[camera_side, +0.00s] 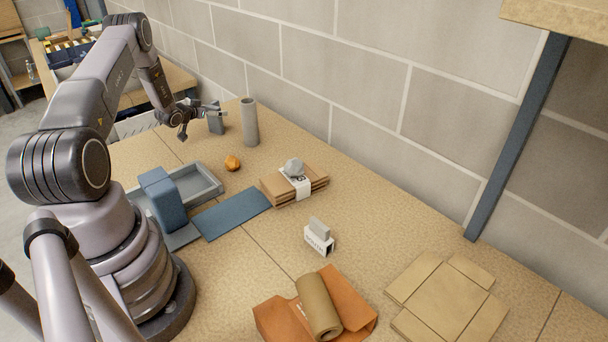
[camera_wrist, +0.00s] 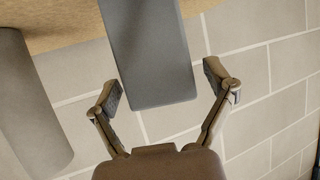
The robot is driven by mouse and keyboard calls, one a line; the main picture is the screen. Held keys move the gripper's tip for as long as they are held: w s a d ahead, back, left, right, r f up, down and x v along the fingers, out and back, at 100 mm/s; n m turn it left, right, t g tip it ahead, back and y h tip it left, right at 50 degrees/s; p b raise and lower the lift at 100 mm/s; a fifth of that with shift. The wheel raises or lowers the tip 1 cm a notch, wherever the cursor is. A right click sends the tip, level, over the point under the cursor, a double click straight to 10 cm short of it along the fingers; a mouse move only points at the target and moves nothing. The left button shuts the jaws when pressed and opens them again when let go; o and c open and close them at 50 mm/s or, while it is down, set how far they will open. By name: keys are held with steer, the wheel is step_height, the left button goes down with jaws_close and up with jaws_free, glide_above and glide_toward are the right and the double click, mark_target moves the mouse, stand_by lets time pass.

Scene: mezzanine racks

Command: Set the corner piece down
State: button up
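A plain grey block (camera_side: 216,122) stands upright at the far end of the table, by the wall; it is the likeliest corner piece, though its shape does not make that certain. My gripper (camera_side: 204,122) is beside it with its fingers spread. In the wrist view the block (camera_wrist: 150,50) reaches in between the two fingertips of my gripper (camera_wrist: 165,82). A gap shows at the right finger; the left finger is very near the block's edge, and contact there cannot be told. The block's underside is hidden in the wrist view.
A grey cylinder (camera_side: 249,122) stands close right of the block. An orange lump (camera_side: 232,163), a grey tray (camera_side: 205,183) with a blue block (camera_side: 162,198), and a cardboard stack (camera_side: 315,183) lie nearer. The wall (camera_side: 285,75) runs behind.

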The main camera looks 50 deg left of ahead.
steer(key=shift+r, duration=0.2)
steer(key=v, duration=0.7)
steer(key=shift+r, duration=0.1)
steer(key=w+d+r+m+g, duration=0.1)
steer(key=w+d+r, duration=0.3)
steer(key=r, duration=0.5)
steer(key=w+d+r+m+g, duration=0.1)
steer(key=w+d+r+g, duration=0.1)
steer(key=d+r, duration=0.6)
steer(key=s+d+r+g+h, duration=0.1)
steer(key=s+d+r, duration=0.3)
steer(key=d+r, duration=0.8)
steer(key=s+d+r+m+g+h, duration=0.2)
steer(key=s+d+g+h, duration=0.1)
steer(key=s+d, duration=1.7)
steer(key=s+h, duration=0.1)
steer(key=s, duration=0.2)
steer(key=shift+s+r+m, duration=0.3)
steer(key=shift+s+r, duration=0.05)
steer(key=shift+r, duration=0.05)
